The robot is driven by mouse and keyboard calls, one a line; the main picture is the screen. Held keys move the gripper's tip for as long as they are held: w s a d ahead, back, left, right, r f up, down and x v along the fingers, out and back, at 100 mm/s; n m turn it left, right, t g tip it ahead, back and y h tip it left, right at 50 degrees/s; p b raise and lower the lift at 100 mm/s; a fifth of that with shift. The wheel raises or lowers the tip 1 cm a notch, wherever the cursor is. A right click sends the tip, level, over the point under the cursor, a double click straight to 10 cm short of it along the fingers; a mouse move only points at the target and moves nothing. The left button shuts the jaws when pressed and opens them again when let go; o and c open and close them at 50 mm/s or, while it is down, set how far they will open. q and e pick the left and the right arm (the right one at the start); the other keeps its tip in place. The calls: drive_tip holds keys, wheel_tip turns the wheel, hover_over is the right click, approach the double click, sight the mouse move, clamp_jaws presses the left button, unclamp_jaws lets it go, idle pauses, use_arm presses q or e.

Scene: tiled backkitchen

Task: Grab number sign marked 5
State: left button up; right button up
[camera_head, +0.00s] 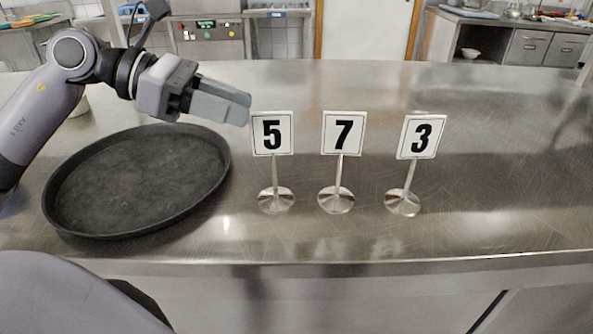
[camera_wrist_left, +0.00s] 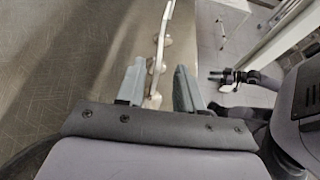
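The sign marked 5 (camera_head: 272,134) is a white plate with a black digit on a thin metal stem and round base. It stands upright on the steel counter, leftmost of a row. My left gripper (camera_head: 246,106) is just left of the top of the 5 plate. In the left wrist view its two fingers (camera_wrist_left: 158,82) are apart, with thin stems and round bases showing in the gap. I cannot tell whether it touches the sign.
A large round black tray (camera_head: 135,180) lies empty on the counter (camera_head: 500,190), left of the signs and below my left arm. The counter's front edge is close in front of the signs. The counter behind and right of them is clear.

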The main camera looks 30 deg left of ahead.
sight(284, 119)
use_arm(q)
drive_tip(key=p+x, duration=0.1)
drive_tip(key=x, duration=0.1)
drive_tip(key=p+x, duration=0.1)
drive_tip(key=x, duration=0.1)
drive_tip(key=shift+w+d+r, duration=0.1)
drive_tip(key=shift+w+r, duration=0.15)
drive_tip(key=shift+r, duration=0.1)
drive_tip(key=shift+w+d+f+p, duration=0.25)
drive_tip(key=shift+d+p, duration=0.2)
drive_tip(key=shift+d, duration=0.15)
drive_tip(key=shift+p+x, duration=0.45)
drive_tip(key=shift+x, duration=0.55)
drive_tip(key=shift+w+f, duration=0.1)
drive_tip(key=shift+f, duration=0.05)
use_arm(e)
drive_tip(key=shift+w+d+r, duration=0.15)
drive_tip(key=shift+d+r, duration=0.05)
drive_tip(key=shift+r, duration=0.35)
drive_tip(key=shift+w+d+r, duration=0.1)
drive_tip(key=shift+d+r, duration=0.1)
drive_tip(key=shift+r, duration=0.35)
use_arm(q)
clamp_jaws()
